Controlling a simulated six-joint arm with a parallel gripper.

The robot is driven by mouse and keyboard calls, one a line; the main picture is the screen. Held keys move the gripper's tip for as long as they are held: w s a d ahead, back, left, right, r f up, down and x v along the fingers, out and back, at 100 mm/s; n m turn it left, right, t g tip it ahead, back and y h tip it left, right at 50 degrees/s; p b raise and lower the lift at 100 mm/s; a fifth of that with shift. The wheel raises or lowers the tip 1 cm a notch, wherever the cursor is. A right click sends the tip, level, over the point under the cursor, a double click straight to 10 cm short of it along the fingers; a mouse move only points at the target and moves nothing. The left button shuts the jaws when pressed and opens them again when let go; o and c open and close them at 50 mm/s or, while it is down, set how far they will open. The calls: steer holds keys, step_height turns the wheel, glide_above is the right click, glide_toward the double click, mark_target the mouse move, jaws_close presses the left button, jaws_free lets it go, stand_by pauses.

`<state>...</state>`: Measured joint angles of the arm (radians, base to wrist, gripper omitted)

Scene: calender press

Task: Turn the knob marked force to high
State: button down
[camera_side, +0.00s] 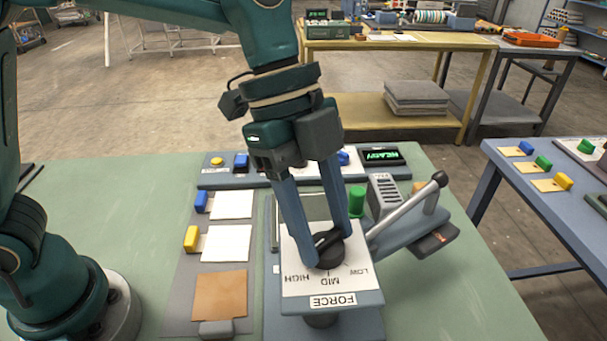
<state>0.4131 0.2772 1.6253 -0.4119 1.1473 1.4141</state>
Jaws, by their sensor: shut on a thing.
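The black force knob (330,257) sits on a tilted white plate (298,290) labelled FORCE. From this side the lettering is upside down, with HIGH at the left, MID at the near edge and LOW at the right. My gripper (328,245) reaches down from above, its two blue fingers shut on the knob, one on the left and one on the far right side. The fingers partly cover the knob, and I cannot tell for sure which mark its pointer faces.
A grey lever with a black ball (439,179) rises right of the plate. A green cylinder (357,200) stands behind. White sheets (226,243) and a brown sheet (220,295) lie left. A panel with a lit green display (381,155) is at the back.

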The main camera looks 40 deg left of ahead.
steer(key=shift+c, duration=1.6)
jaws_free()
steer(key=shift+v, duration=2.55)
